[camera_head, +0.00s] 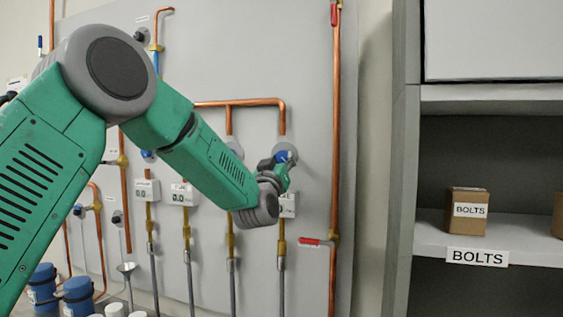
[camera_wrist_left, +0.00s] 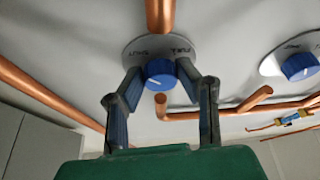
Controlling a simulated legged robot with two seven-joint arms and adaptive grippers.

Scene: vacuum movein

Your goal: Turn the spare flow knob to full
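A blue flow knob (camera_wrist_left: 160,73) with a white pointer line sits on a round grey plate (camera_wrist_left: 146,48) on the wall panel. The plate's lettering appears upside down and I cannot read it surely. In the wrist view my left gripper (camera_wrist_left: 159,71) has one finger on each side of this knob, and both fingertips appear to touch it. In the head view my left gripper (camera_head: 284,163) is at the rightmost knob plate, and the gripper and arm partly hide the knob. A second blue knob (camera_wrist_left: 300,66) is free at the right of the wrist view. My right gripper is not in view.
Copper pipes (camera_head: 335,120) run over the grey panel (camera_head: 215,60). A red-handled valve (camera_head: 309,241) sits low on the right. White meters (camera_head: 184,194) hang below the knobs. A shelf (camera_head: 520,240) with a BOLTS box (camera_head: 466,211) stands at right.

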